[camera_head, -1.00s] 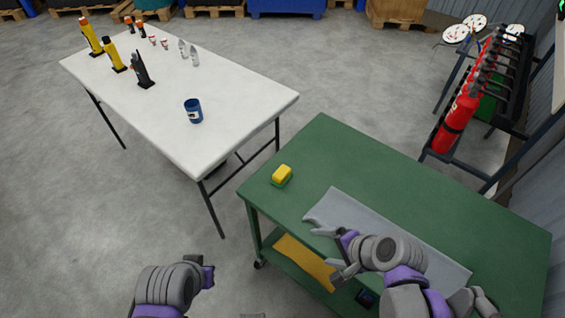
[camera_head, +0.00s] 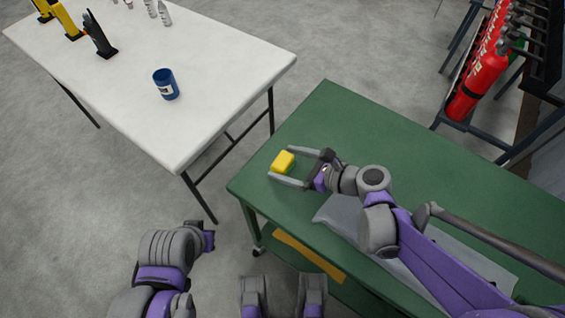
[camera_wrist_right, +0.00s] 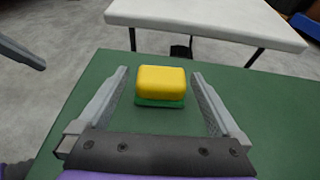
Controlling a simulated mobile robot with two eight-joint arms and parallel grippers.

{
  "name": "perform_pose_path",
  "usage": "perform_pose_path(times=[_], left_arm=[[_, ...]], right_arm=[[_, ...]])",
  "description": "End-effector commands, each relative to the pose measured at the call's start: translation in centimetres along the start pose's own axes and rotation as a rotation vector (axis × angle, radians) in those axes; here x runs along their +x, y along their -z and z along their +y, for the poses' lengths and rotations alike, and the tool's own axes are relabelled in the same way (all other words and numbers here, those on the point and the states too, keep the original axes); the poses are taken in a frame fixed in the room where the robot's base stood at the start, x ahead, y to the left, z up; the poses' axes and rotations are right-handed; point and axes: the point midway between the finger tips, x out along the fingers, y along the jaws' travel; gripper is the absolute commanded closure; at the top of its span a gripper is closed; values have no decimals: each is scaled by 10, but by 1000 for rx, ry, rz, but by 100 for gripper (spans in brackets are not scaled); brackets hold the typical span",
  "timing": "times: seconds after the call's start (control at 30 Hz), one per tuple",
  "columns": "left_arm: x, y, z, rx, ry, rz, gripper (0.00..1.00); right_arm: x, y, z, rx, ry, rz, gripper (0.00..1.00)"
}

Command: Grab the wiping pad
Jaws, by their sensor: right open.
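The wiping pad (camera_head: 283,161) is a small yellow block with a green underside, lying flat near the left corner of the green table. My right gripper (camera_head: 284,167) is open. Its two fingers reach along either side of the pad, seen in the head view. In the right wrist view the pad (camera_wrist_right: 161,86) lies between the open fingers (camera_wrist_right: 160,80), with a visible gap on each side. My left arm shows at the lower left of the head view, off the table; its jaws cannot be made out.
The green table (camera_head: 335,110) carries a grey sheet (camera_head: 345,218) under my right arm. A white table (camera_head: 215,75) with a blue can (camera_head: 166,84) stands left. Red extinguishers (camera_head: 478,80) are at upper right.

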Motion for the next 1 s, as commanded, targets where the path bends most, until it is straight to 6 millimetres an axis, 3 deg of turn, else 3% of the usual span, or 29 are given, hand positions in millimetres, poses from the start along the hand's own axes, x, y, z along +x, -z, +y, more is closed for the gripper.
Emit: perform_pose_path(times=[0.4, 0.67, 1.0], left_arm=[[14, -4, 0, 0, 0, -5, 100], [14, -4, 0, 0, 0, -5, 100], [14, -4, 0, 0, 0, -5, 100]], right_arm=[[51, -2, -1, -2, -1, 1, 0], [53, -3, -1, -2, 1, 1, 0], [53, -3, -1, -2, 1, 1, 59]])
